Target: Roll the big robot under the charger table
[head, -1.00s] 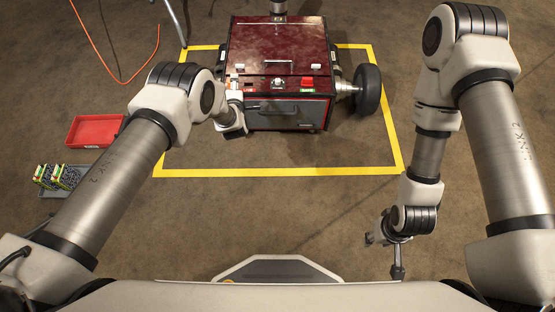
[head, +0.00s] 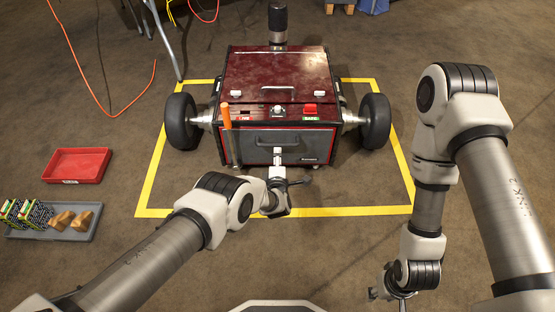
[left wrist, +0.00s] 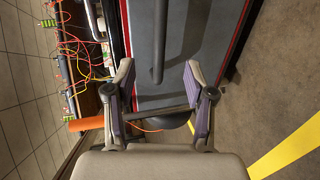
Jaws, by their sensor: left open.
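The big robot (head: 275,75) is a dark red box on black wheels, with a grey front panel and a black bar handle (head: 285,140). It stands inside a yellow floor outline. My left gripper (head: 278,160) is open in front of that panel, below the handle. In the left wrist view the open fingers (left wrist: 160,95) are empty, with the handle (left wrist: 158,40) ahead of them; contact cannot be told. My right gripper (head: 395,288) hangs low at the bottom right, its jaws unclear. Grey metal legs (head: 162,40) stand at the upper left; whether they belong to the charger table I cannot tell.
An orange-handled tool (head: 226,115) stands upright at the box's front left. A red tray (head: 77,165) and a grey tray (head: 85,235) with small items lie on the left floor. An orange cable (head: 85,85) lies behind. Floor right of the outline is clear.

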